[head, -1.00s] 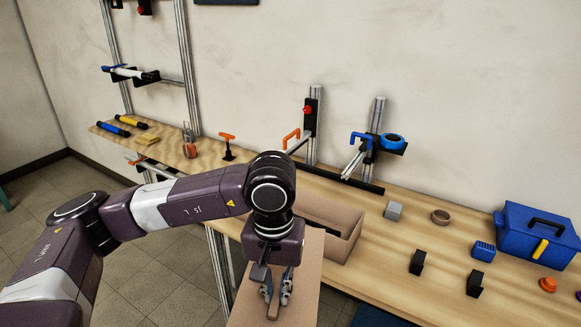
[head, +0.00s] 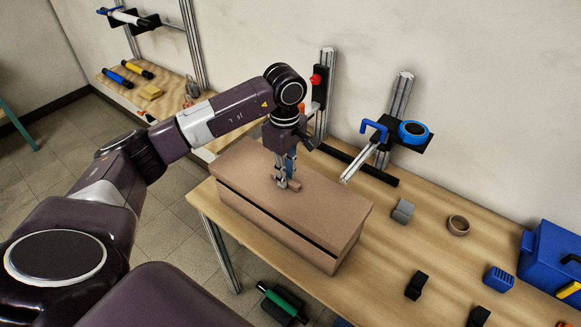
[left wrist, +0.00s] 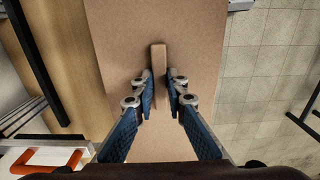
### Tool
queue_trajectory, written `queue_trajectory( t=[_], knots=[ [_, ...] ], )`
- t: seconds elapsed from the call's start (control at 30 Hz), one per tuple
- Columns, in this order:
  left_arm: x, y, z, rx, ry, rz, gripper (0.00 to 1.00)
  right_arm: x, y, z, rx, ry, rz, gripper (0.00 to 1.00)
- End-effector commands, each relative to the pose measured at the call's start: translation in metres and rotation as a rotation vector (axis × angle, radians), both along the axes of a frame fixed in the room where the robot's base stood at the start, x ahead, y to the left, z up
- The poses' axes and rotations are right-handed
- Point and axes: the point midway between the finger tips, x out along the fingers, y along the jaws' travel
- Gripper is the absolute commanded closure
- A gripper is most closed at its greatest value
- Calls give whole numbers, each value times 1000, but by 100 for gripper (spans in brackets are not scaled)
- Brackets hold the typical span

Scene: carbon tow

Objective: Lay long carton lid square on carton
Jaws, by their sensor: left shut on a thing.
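The long carton lid (head: 325,205) is a flat brown board with a small raised grip bar (head: 293,184) in its middle. It lies over the long brown carton (head: 270,226) on the bench, close to its outline. A dark gap shows between lid and carton along the front side, wider toward the right end. My left gripper (head: 287,182) is shut on the grip bar from above. In the left wrist view the fingers (left wrist: 158,92) sit on both sides of the bar, with the lid (left wrist: 200,40) below. The carton's inside is hidden. My right gripper is not in view.
The wooden bench (head: 390,270) is clear just right of the carton. Further right are a grey block (head: 403,211), a brown ring (head: 458,225), black blocks and a blue toolbox (head: 555,262). Metal posts with a clamp rail (head: 360,165) stand behind the carton.

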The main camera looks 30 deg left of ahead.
Motion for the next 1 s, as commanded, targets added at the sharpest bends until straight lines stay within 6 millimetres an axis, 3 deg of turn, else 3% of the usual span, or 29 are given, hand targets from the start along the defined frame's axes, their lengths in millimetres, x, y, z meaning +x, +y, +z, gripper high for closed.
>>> queue_trajectory(
  t=[0.37, 0.6, 1.0],
  knots=[
    [0, -1, -1, 0, -1, -3, 100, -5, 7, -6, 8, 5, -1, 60],
    [0, -1, -19, 0, 0, -3, 100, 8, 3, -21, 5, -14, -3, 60],
    [0, -1, -48, 0, -2, -3, 100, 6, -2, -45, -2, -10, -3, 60]
  ],
)
